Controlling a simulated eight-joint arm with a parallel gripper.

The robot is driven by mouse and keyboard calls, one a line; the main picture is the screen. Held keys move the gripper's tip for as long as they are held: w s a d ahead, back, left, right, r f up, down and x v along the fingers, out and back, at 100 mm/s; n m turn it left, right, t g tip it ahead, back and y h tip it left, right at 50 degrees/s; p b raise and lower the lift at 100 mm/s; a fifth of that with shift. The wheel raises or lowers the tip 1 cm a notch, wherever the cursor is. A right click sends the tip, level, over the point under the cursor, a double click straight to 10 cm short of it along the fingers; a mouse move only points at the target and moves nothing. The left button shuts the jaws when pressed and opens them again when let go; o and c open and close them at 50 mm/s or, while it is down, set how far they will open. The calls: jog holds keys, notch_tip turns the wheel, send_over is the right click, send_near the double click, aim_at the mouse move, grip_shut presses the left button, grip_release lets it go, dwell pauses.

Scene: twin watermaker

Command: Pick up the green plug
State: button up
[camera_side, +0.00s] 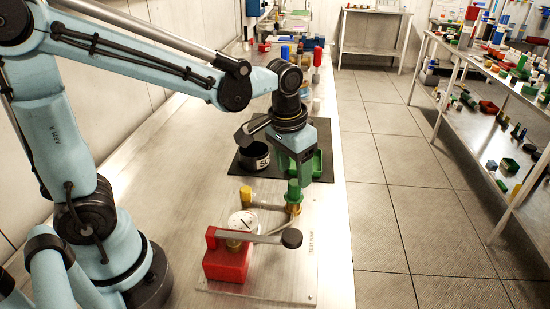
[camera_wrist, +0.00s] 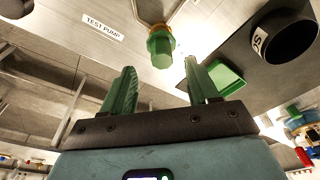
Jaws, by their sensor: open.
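The green plug (camera_side: 294,190) stands upright on a brass fitting (camera_side: 293,208) of the test pump plate. In the wrist view the green plug (camera_wrist: 160,46) has a hexagonal head and sits in front of the brass fitting (camera_wrist: 152,27). My gripper (camera_side: 298,174) is just above the plug in the side view. In the wrist view my gripper (camera_wrist: 160,66) has its two green fingers wide apart and nothing between them. The plug shows beyond the gap between the fingertips, apart from both.
A black cup (camera_side: 253,157) and a green tray (camera_side: 317,166) are on a dark mat behind. The bench left of the pump is bare.

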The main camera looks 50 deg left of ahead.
aim_at(294, 182)
jog(key=shift+w+a+f, duration=0.1)
jog(key=shift+w+f, duration=0.1)
jog(key=shift+f, duration=1.2)
jog(key=shift+w+a+f, duration=0.1)
jog(key=shift+w+f, duration=0.1)
jog(key=shift+f, duration=1.15)
grip_shut()
